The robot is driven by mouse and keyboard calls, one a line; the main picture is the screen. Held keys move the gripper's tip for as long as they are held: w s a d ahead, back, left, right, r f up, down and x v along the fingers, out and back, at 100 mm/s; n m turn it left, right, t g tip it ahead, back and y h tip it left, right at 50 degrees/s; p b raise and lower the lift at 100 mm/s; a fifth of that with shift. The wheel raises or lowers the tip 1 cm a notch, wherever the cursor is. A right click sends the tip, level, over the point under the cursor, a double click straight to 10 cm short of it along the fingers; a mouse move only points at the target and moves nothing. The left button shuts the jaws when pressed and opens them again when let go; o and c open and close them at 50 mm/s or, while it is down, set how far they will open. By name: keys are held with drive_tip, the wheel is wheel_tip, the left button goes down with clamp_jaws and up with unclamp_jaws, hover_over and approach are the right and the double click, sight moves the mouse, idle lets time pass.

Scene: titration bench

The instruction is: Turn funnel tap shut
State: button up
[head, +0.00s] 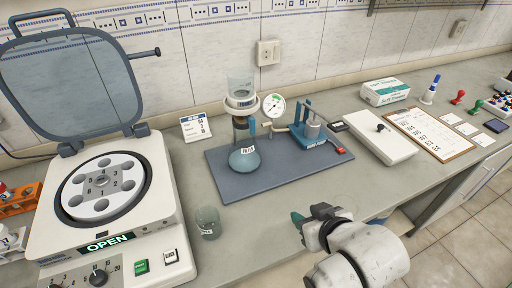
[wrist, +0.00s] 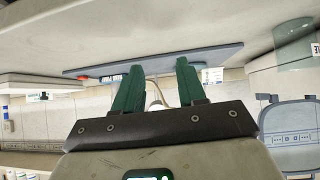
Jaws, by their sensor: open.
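A glass funnel (head: 241,88) with a white collar stands upright above a flask (head: 244,157) of bluish liquid on the dark mat (head: 215,168). A small blue piece (head: 252,126), which looks like the tap handle, sits at the right side of the funnel's neck. It points roughly up and down, but it is too small to tell the tap's setting. My gripper (head: 298,219) is in front of the mat, to the right of the flask and apart from it. In the wrist view its green fingers (wrist: 158,78) are spread and empty.
A round gauge (head: 274,106) and a blue pump (head: 312,128) stand right of the funnel. A beaker (head: 208,222) stands near the bench's front edge. A centrifuge (head: 103,215) with raised lid is at left. A white box-like plate (head: 380,135) lies at right.

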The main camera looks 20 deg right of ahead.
drive_tip(key=w+a+r+t+b, duration=0.3)
drive_tip(key=w+r+t+b, duration=0.1)
drive_tip(key=w+r+t, duration=0.15)
drive_tip(key=t+b, duration=0.2)
drive_tip(key=t, duration=0.1)
approach(253, 124)
drive_tip(key=shift+y, duration=0.4)
drive_tip(key=w, duration=0.8)
drive_tip(key=shift+w+d+r, duration=0.1)
drive_tip(key=shift+d+r, duration=0.15)
clamp_jaws()
